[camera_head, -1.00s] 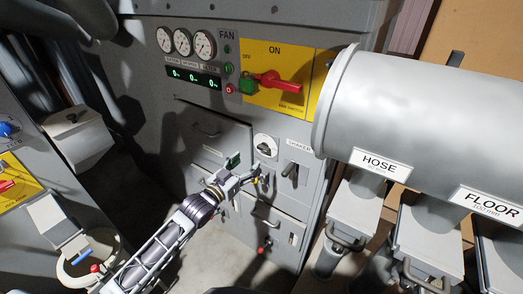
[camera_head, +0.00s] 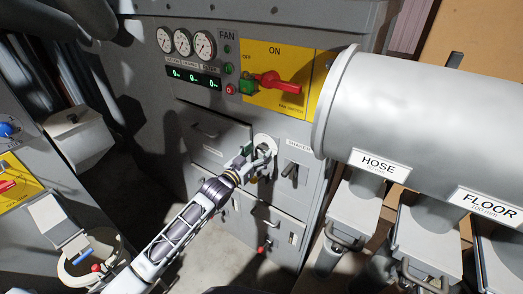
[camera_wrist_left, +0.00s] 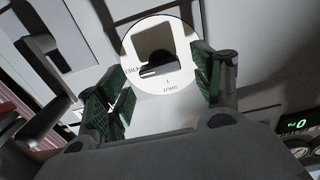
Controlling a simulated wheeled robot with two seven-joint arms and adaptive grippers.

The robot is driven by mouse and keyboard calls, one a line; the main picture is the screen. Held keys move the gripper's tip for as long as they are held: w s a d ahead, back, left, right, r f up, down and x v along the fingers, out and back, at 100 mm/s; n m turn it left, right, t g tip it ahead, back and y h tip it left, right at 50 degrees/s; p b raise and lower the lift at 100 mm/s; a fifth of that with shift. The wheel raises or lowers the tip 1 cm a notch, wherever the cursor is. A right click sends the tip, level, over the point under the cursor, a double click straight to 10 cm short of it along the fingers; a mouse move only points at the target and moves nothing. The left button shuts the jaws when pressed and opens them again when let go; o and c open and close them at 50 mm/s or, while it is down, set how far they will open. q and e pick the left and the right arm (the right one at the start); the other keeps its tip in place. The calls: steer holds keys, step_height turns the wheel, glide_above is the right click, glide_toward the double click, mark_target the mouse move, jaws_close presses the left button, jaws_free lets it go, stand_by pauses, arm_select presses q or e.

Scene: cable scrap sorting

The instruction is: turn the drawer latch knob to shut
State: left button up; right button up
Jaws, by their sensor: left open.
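The drawer latch knob sits on a round white dial plate (camera_head: 265,142) on the grey cabinet front. In the left wrist view the dial plate (camera_wrist_left: 183,50) is large, with small lettering too small to read surely and a pale bar-shaped knob (camera_wrist_left: 158,71) lying nearly level. My left gripper (camera_head: 262,160) is in front of the dial and hides its lower part in the head view. Its green-padded fingers (camera_wrist_left: 165,92) are open, one on each side of the knob, with nothing visibly held. I cannot tell whether they touch the plate. My right gripper is not in view.
A dark lever (camera_head: 290,170) is just right of the dial. A drawer handle (camera_head: 205,131) is to the left, and a red knob (camera_head: 264,247) below. The yellow fan switch panel (camera_head: 290,97) is above. A large grey duct (camera_head: 420,110) juts out at the right.

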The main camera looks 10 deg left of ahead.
mark_target(263, 148)
arm_select(q)
steer(key=shift+x, duration=1.3)
steer(key=c, duration=1)
steer(key=shift+c, duration=0.2)
